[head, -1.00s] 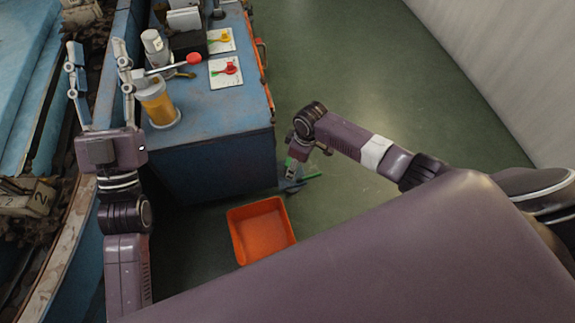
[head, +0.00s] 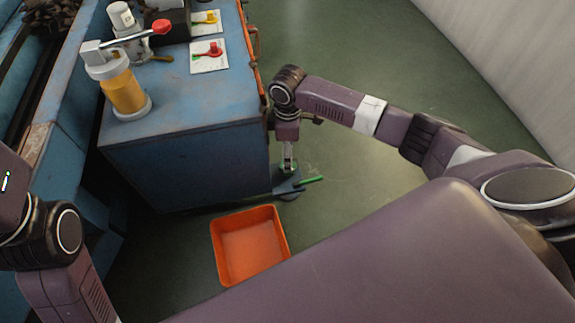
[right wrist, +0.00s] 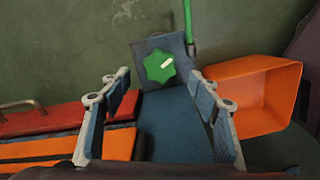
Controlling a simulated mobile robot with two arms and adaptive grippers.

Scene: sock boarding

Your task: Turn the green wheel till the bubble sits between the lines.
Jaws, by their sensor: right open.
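The green wheel (right wrist: 159,66), a lobed knob with a white mark, sits on a dark blue plate (right wrist: 152,45) in the right wrist view. In the head view the wheel is mostly hidden under my right gripper (head: 288,160), low beside the cabinet's corner. My right gripper (right wrist: 158,80) is open, pointing at the wheel, with one finger to each side in the picture. I cannot tell whether either finger touches it. No bubble or lines can be made out. My left arm shows at the lower left of the head view; its fingers are out of frame.
A blue cabinet (head: 190,165) stands beside the wheel, with a yellow-bodied lever device (head: 124,92) on top. An orange bin (head: 250,250) lies on the floor nearby. A green rod (head: 311,180) sticks out beside the wheel. The floor to the right is clear.

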